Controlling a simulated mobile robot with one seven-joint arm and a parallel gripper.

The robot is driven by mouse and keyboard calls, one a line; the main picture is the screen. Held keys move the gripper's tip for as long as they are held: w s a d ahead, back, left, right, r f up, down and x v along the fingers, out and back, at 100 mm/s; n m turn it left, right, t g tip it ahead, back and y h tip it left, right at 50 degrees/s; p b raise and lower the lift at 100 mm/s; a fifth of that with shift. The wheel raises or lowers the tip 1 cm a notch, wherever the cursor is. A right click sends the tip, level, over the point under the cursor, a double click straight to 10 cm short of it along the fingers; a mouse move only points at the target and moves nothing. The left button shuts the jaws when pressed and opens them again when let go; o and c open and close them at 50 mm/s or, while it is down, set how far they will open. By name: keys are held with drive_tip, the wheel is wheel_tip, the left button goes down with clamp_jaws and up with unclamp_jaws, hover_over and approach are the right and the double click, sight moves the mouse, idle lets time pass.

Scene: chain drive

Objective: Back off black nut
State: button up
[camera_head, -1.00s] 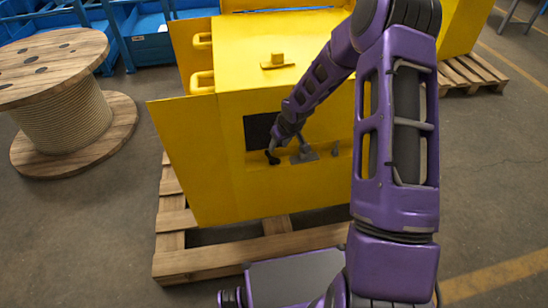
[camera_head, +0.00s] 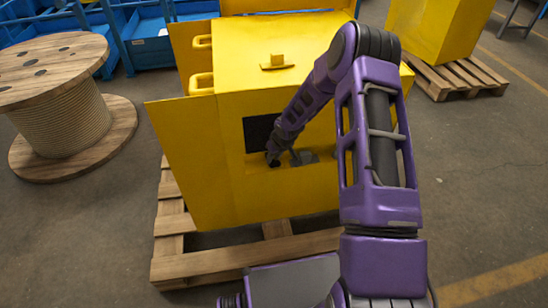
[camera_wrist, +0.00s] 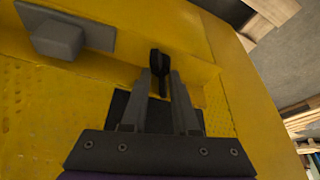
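The black nut (camera_wrist: 156,66) shows in the wrist view as a narrow, upright winged shape on the yellow housing. My gripper (camera_wrist: 161,74) points at it, with one grey fingertip on each side. The fingers stand apart, and a small gap shows beside the nut, so they do not look clamped. In the head view my gripper (camera_head: 279,150) is at the front of the yellow housing (camera_head: 225,170), low beside the dark opening. There the nut is mostly hidden by the gripper and too small to make out clearly.
A grey plate with a block (camera_wrist: 60,38) sits left of the nut in the wrist view. A dark rectangular opening (camera_head: 256,133) is in the housing front. The housing stands on a wooden pallet (camera_head: 205,264). A wooden cable reel (camera_head: 62,125) stands at left on open floor.

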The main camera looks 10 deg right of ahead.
clamp_jaws()
drive_tip(key=shift+d+r+n+p, duration=0.1)
drive_tip(key=shift+n+p, duration=0.2)
drive_tip(key=shift+p, duration=0.1)
drive_tip(key=shift+n+y+p, duration=0.3)
drive_tip(key=shift+d+n+g+y+p, duration=0.15)
drive_tip(key=shift+n+g+y+p, duration=0.35)
drive_tip(key=shift+n, duration=0.6)
drive_tip(key=n, duration=0.3)
drive_tip(key=shift+w+d+f+y+b, duration=0.1)
drive_tip(key=shift+w+f+y+b, duration=0.15)
drive_tip(key=shift+y+b, duration=0.1)
drive_tip(key=shift+n+g+b, duration=0.5)
drive_tip(key=shift+n, duration=0.4)
drive_tip(key=shift+r+n, duration=0.1)
drive_tip(key=shift+n, duration=0.2)
